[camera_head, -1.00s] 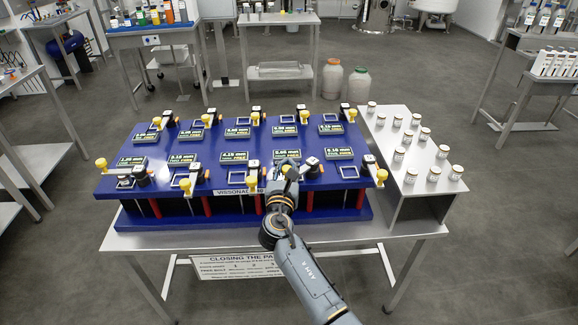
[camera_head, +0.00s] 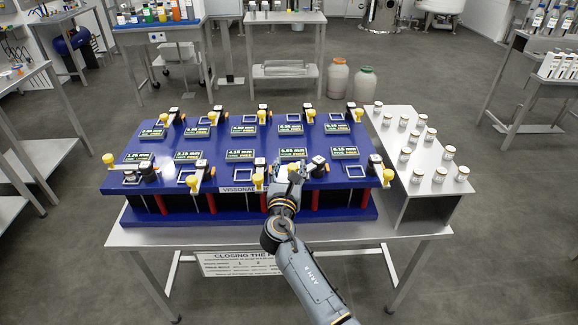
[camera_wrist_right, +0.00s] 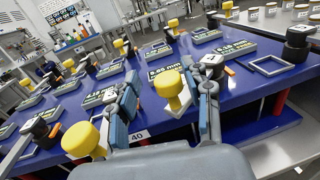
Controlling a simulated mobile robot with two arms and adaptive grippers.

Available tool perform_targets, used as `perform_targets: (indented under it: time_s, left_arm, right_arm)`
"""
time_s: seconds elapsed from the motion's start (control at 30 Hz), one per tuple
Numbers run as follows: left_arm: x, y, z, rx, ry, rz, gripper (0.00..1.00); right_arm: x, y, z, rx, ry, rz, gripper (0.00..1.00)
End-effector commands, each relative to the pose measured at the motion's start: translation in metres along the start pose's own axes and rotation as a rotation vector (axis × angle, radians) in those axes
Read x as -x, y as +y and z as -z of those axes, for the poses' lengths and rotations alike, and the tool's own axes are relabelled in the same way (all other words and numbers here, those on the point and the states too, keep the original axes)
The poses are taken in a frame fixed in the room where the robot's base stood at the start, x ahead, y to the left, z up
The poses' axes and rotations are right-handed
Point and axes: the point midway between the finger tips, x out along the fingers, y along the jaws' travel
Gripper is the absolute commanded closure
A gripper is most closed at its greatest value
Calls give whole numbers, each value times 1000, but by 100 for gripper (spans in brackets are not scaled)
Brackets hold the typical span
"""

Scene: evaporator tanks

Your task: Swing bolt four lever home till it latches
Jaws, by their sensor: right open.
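A blue platform (camera_head: 225,208) carries two rows of bolts with yellow-knobbed levers, black-and-grey blocks and small gap displays. My right gripper (camera_head: 292,175) is at the front edge of the platform, right of its middle. In the right wrist view the gripper (camera_wrist_right: 168,105) is open, its fingers on either side of a yellow knob (camera_wrist_right: 169,84). I cannot tell whether they touch it. The head view hides this knob behind the gripper. Another yellow knob (camera_wrist_right: 80,139) stands left of the fingers. I cannot read which bolt is number four. My left gripper is not in view.
The platform stands on a metal table (camera_head: 400,232). A grey stand (camera_head: 412,180) with several small capped jars is at its right. A sign (camera_head: 237,264) hangs below the front edge. Neighbouring levers and knobs stand close to the gripper.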

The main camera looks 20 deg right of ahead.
Motion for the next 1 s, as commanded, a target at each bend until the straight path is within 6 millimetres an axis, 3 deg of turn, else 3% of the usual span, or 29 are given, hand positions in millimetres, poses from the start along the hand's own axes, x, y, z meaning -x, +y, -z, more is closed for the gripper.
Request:
perform_targets:
  time_s: [0.3, 0.5, 0.67, 0.93, 1.0]
  left_arm:
    - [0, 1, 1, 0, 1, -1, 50]
    - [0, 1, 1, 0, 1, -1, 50]
    - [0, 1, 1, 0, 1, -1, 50]
    - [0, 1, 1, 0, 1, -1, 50]
    - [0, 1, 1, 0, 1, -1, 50]
  right_arm:
    - [67, 1, 1, -3, 4, -3, 50]
    - [99, 2, 2, -2, 4, -4, 50]
    - [110, 2, 1, -2, 4, -3, 50]
    - [111, 2, 1, -2, 3, -3, 50]
    - [110, 1, 2, -7, 3, -5, 65]
